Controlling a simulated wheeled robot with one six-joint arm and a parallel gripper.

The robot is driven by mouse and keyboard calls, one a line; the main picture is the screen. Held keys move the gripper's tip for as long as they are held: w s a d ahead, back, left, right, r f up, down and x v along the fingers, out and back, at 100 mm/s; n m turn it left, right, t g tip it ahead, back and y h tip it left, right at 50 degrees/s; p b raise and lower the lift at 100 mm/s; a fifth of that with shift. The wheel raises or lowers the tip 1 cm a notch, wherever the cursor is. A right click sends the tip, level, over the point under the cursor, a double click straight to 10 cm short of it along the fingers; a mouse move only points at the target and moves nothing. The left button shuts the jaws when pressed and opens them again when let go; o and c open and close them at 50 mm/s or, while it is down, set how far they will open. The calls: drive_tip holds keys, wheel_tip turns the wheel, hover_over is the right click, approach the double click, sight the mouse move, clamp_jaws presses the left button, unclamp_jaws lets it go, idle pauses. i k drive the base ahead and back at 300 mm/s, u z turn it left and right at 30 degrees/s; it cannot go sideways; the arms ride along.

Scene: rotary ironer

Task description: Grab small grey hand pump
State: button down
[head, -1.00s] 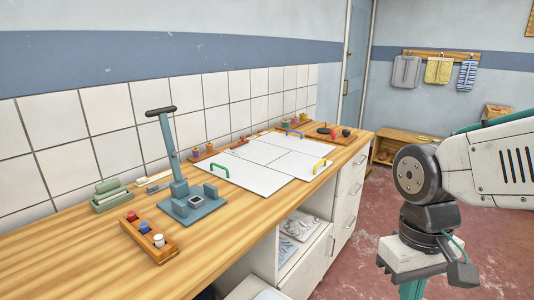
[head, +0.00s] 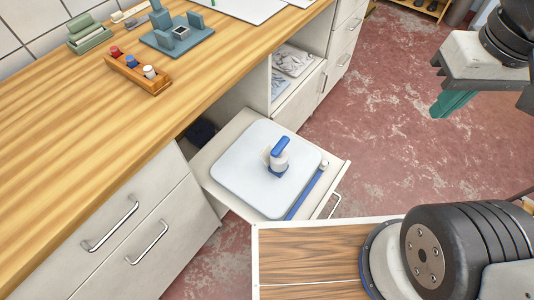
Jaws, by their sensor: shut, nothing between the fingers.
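My gripper (head: 452,104) shows at the upper right of the head view, its teal fingers shut and empty above the red floor. It is well apart from the counter and the pulled-out drawer. I see nothing that is plainly a small grey hand pump. The closest match is a small object with a pale grey body and a blue handle (head: 280,152), standing on a white square board (head: 240,180) in the pulled-out drawer (head: 338,172). I cannot tell whether it is the pump.
A blue bar with a white end (head: 308,190) lies at the board's right edge. The wooden counter (head: 70,130) holds a blocky blue-grey stand (head: 180,38), a wooden rack (head: 137,75) and a green holder (head: 88,35). Red floor (head: 365,110) lies open to the right.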

sight(279, 165)
drive_tip(key=k, duration=0.5)
drive_tip(key=z, duration=1.4)
drive_tip(key=k, duration=0.85)
drive_tip(key=u, duration=1.8)
drive_tip(key=i, duration=0.5)
drive_tip(key=u, duration=0.05)
